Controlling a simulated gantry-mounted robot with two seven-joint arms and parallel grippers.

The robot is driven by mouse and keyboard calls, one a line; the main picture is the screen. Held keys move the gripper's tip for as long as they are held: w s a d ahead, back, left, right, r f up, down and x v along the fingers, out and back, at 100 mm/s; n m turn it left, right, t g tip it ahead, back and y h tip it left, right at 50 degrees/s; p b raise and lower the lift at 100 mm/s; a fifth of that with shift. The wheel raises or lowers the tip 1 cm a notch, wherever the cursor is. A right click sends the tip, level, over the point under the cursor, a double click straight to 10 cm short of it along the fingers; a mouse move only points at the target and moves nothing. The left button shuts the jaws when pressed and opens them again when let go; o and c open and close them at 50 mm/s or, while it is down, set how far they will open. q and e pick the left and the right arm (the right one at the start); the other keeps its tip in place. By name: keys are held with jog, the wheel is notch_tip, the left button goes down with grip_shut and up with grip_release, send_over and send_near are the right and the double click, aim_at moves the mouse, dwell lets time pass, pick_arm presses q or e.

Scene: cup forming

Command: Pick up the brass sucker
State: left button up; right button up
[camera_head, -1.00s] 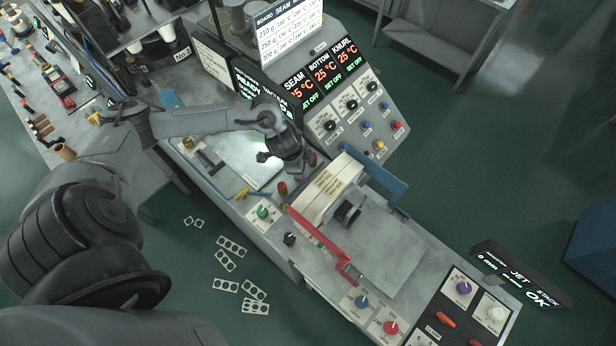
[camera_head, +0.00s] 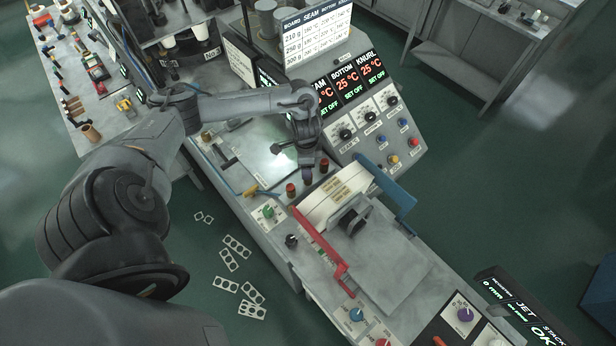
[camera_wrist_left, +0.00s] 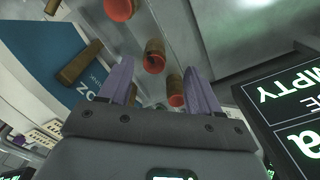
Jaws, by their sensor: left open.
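Several small brass cylinders with red-orange ends show in the left wrist view: one (camera_wrist_left: 153,55) between my fingertips, one (camera_wrist_left: 175,90) beside the right-hand finger, and one (camera_wrist_left: 119,9) at the top edge. Which one is the brass sucker I cannot tell. In the head view, red-topped pieces stand on the bench on either side of my left gripper, one to the left (camera_head: 290,189) and one to the right (camera_head: 323,165). My left gripper (camera_head: 307,174) points down between them, its purple fingers (camera_wrist_left: 160,66) open. Nothing is clearly held. My right gripper is out of view.
A brass bar (camera_wrist_left: 79,63) lies near a blue panel in the wrist view. A white block with a red lever (camera_head: 318,236) and blue handle (camera_head: 388,188) stands close by. The sloped control panel (camera_head: 375,120) is behind. A bright plate (camera_head: 262,150) lies left.

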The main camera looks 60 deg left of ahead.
pick_arm(q)
jog(key=shift+d+f, duration=0.15)
jog(key=shift+f, duration=0.25)
jog(key=shift+d+f+p, duration=0.2)
jog(key=shift+f+p, duration=0.2)
jog(key=shift+f, duration=1.65)
jog(key=c, duration=1.1)
jog(key=shift+r, duration=0.1)
jog(key=shift+c, duration=0.2)
notch_tip(320, 180, up, 9)
jog(key=shift+r+p, duration=0.15)
jog(key=shift+p, duration=0.2)
jog(key=shift+r+p, duration=2.3)
jog(key=shift+p, duration=0.2)
